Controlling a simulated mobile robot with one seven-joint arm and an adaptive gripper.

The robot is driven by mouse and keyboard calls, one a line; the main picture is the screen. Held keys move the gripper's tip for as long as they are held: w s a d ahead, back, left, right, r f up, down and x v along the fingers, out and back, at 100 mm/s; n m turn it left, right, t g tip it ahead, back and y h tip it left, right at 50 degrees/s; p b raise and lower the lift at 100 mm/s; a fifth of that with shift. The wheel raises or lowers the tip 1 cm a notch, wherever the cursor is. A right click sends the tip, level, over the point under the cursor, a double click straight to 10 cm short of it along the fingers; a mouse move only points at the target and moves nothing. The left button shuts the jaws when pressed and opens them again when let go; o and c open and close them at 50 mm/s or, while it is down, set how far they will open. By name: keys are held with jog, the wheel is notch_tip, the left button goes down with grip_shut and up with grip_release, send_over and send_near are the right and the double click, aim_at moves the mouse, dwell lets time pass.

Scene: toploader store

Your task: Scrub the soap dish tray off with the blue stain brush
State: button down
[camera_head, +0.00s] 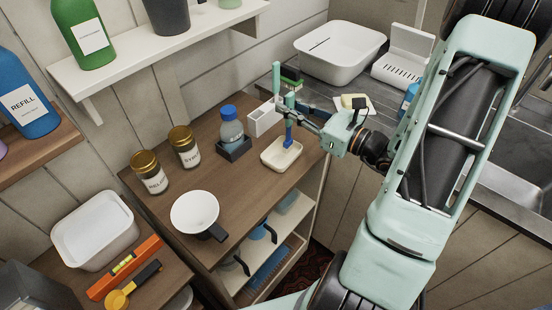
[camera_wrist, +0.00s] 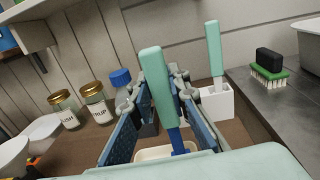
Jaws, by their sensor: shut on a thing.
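The blue stain brush (camera_head: 288,138) has a blue lower shaft and, in the wrist view, a teal handle (camera_wrist: 154,75). My gripper (camera_head: 286,108) is shut on it, with its fingers on either side of the handle. The brush points down, slightly tilted in the wrist view. The soap dish tray (camera_head: 270,160) is a shallow cream tray on the wooden counter. It shows partly behind the fingers in the wrist view (camera_wrist: 144,155). The brush's lower end is over or inside the tray; I cannot tell whether it touches. Its bristles are hard to make out.
A white holder (camera_head: 263,121) with another teal-handled brush (camera_wrist: 215,55) stands behind the tray. A blue-capped bottle (camera_head: 230,125), two gold-lidded jars (camera_head: 184,147) and a white pan (camera_head: 190,210) are to the left. A green-black brush (camera_wrist: 270,68) lies on the dark counter.

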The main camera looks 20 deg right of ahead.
jog(key=shift+s+a+r+p, duration=0.15)
jog(key=shift+s+a+r, duration=0.1)
jog(key=shift+s+a, duration=0.35)
jog(key=shift+s+a+r+p, duration=0.2)
jog(key=shift+s+a+r, duration=0.15)
jog(key=shift+a, duration=0.4)
jog(key=shift+s+a+r+p, duration=0.15)
jog(key=shift+s+a+r, duration=0.05)
jog(key=shift+s+a, duration=0.4)
jog(key=shift+w, duration=0.1)
jog(key=shift+r+p, duration=1.3)
jog(key=shift+r, duration=0.2)
notch_tip(320, 180, up, 4)
jog(key=p, duration=0.3)
